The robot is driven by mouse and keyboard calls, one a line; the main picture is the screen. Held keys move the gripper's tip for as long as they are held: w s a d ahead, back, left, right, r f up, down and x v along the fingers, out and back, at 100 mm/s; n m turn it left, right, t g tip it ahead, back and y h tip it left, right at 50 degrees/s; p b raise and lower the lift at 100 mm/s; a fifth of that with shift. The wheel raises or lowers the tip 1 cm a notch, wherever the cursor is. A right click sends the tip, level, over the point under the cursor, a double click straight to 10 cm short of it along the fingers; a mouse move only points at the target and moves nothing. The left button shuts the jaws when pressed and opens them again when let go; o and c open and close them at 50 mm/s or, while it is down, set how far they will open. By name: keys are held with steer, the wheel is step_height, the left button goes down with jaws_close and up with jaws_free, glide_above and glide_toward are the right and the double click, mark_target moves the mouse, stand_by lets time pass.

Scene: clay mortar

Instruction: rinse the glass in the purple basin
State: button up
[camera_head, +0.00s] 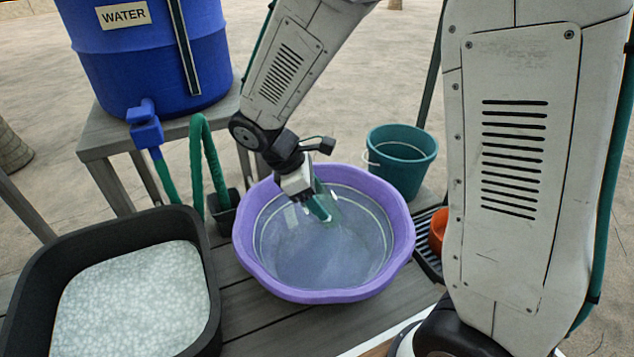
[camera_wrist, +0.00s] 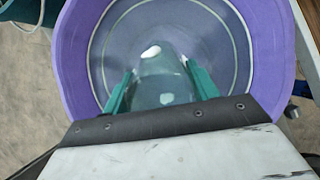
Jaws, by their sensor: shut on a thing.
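The purple basin (camera_head: 400,245) stands on the grey slatted table in the head view, with a bluish, clear-looking liquid inside. My gripper (camera_head: 322,208) reaches down into it at its upper middle. In the wrist view the green fingers of my gripper (camera_wrist: 160,92) are shut on a clear glass (camera_wrist: 160,65), one finger on each side. The glass is inside the outline of the purple basin (camera_wrist: 75,50). I cannot tell how deep the glass sits in the liquid. In the head view the glass is mostly hidden by the fingers.
A black tub (camera_head: 208,250) of pale foamy liquid stands left of the basin. A blue water barrel (camera_head: 150,60) with a tap and green hose (camera_head: 196,165) is behind. A teal bucket (camera_head: 402,165) stands behind right; an orange item (camera_head: 437,230) lies near a black rack (camera_head: 428,262).

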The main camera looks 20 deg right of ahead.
step_height(320, 180, down, 12)
steer(key=shift+r, duration=0.1)
stand_by(0.5)
steer(key=shift+f, duration=0.25)
steer(key=shift+f, duration=0.35)
stand_by(0.4)
steer(key=shift+r, duration=0.1)
